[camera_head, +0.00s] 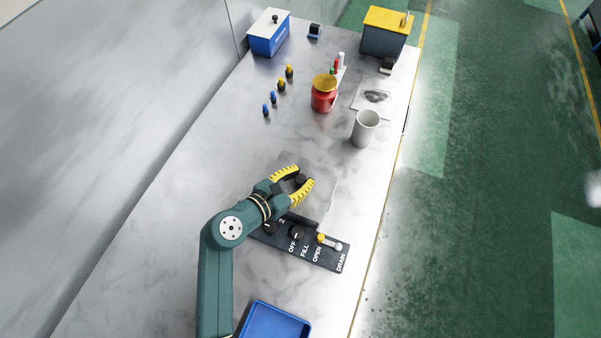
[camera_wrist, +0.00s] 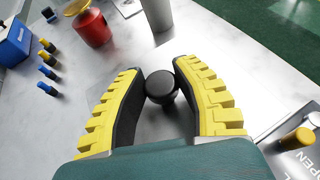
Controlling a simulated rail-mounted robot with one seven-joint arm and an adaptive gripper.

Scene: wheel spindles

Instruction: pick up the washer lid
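The washer lid is a pale grey, flat plate (camera_head: 326,181) with a round black knob (camera_head: 301,180), lying on the marble worktop behind the control panel. In the wrist view the knob (camera_wrist: 160,86) sits between the fingertips. My gripper (camera_head: 304,178) has two yellow ribbed fingers with black inner faces. In the wrist view my gripper (camera_wrist: 160,75) has a fingertip against each side of the knob, with no clear gap. The plate appears low, at worktop level; I cannot tell if it is lifted.
A dark control panel (camera_head: 331,256) with knobs and a blue tray (camera_head: 275,322) lie at the near side. A grey cup (camera_head: 365,128), a red container with a yellow top (camera_head: 323,97) and several small blue and yellow pieces stand farther back. The marble between is clear.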

